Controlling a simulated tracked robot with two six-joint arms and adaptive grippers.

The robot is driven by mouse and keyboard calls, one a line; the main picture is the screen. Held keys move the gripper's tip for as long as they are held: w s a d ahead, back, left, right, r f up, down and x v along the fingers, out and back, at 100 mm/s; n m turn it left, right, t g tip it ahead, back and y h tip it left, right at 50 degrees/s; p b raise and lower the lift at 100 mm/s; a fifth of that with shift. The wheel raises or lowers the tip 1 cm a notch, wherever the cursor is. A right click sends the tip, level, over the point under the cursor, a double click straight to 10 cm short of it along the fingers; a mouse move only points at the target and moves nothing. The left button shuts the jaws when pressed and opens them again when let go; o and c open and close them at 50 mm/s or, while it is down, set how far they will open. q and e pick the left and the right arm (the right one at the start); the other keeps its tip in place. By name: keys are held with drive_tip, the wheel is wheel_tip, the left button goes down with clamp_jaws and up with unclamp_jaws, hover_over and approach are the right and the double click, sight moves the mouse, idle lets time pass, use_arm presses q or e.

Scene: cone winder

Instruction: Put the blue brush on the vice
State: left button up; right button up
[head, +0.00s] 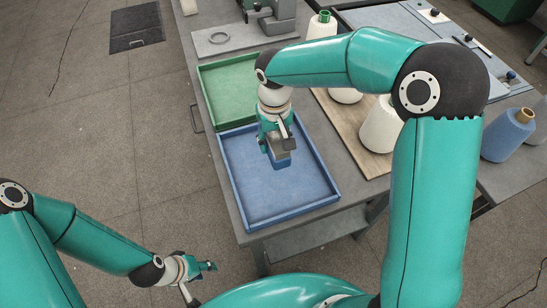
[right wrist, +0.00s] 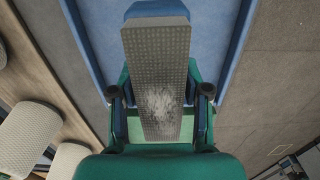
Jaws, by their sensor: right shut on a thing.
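The blue brush (head: 281,162) is in my right gripper (head: 277,139), above the blue tray (head: 250,218). In the right wrist view, the brush's grey bristle face (right wrist: 158,75) with pale lint on it faces the camera, and a blue edge shows at its far end. My right gripper (right wrist: 160,105) is shut on it from both sides. The grey vice (head: 275,18) stands at the far end of the table, away from the brush and partly cut by the frame. My left gripper (head: 200,275) is open and empty, low over the floor at bottom left.
A green tray (head: 230,92) adjoins the blue tray. White cones (head: 380,128) stand on a wooden board (head: 345,122) to the right, partly behind my right arm. A blue cone (head: 507,135) stands farther right.

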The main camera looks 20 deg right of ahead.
wheel_tip(320, 180, down, 8)
drive_tip(key=shift+f+p, duration=0.2)
drive_tip(key=shift+p, duration=0.15)
drive_tip(key=shift+f, duration=0.1)
drive_tip(key=o, duration=1.2)
